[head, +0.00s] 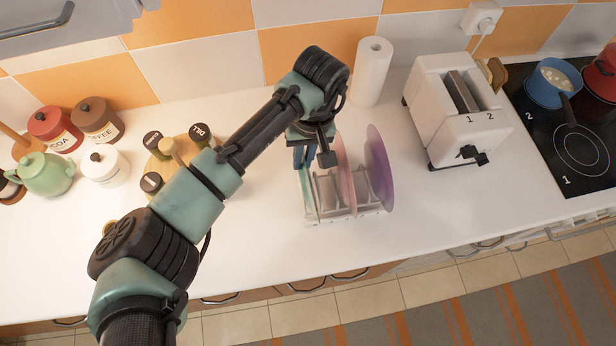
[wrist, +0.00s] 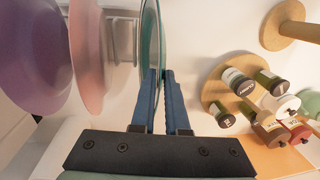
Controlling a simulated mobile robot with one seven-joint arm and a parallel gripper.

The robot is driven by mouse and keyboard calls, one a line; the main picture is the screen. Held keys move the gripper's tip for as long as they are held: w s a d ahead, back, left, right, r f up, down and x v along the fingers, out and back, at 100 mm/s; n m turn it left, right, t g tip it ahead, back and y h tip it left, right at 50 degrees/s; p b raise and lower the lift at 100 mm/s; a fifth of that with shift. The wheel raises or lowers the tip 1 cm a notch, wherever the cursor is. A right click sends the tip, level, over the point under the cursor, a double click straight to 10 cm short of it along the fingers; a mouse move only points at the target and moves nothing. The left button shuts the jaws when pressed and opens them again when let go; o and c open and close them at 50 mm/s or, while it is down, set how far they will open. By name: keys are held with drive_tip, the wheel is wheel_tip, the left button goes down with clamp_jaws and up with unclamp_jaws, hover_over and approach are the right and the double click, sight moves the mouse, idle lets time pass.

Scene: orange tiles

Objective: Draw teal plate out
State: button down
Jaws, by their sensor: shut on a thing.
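The teal plate (wrist: 160,40) stands on edge in the wrist view, between the tips of my gripper (wrist: 161,78). Its edge shows as a thin teal strip in the head view (head: 308,196), at the left end of the white dish rack (head: 345,217). My gripper (head: 304,158) is shut on the teal plate from above, and its blue fingers sit by the plate's upper edge. The arm hides part of the plate in the head view. I cannot tell whether the plate is still touching the rack's base.
A pink plate (head: 346,175) and a purple plate (head: 379,168) stand in the rack to the right. A paper roll (head: 373,72) and a white toaster (head: 455,115) are behind and right. A round spice stand (wrist: 226,95) is left in the head view. Front counter is clear.

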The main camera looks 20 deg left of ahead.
wheel_tip(320, 180, up, 3)
drive_tip(key=shift+s+p, duration=0.1)
drive_tip(key=shift+p, duration=0.9)
drive_tip(key=shift+d+r+p, duration=0.1)
drive_tip(key=shift+r+p, duration=0.8)
drive_tip(key=shift+p, duration=0.05)
wheel_tip(320, 180, up, 6)
drive_tip(key=p, duration=0.5)
drive_tip(key=shift+f, duration=0.1)
wheel_tip(320, 180, up, 11)
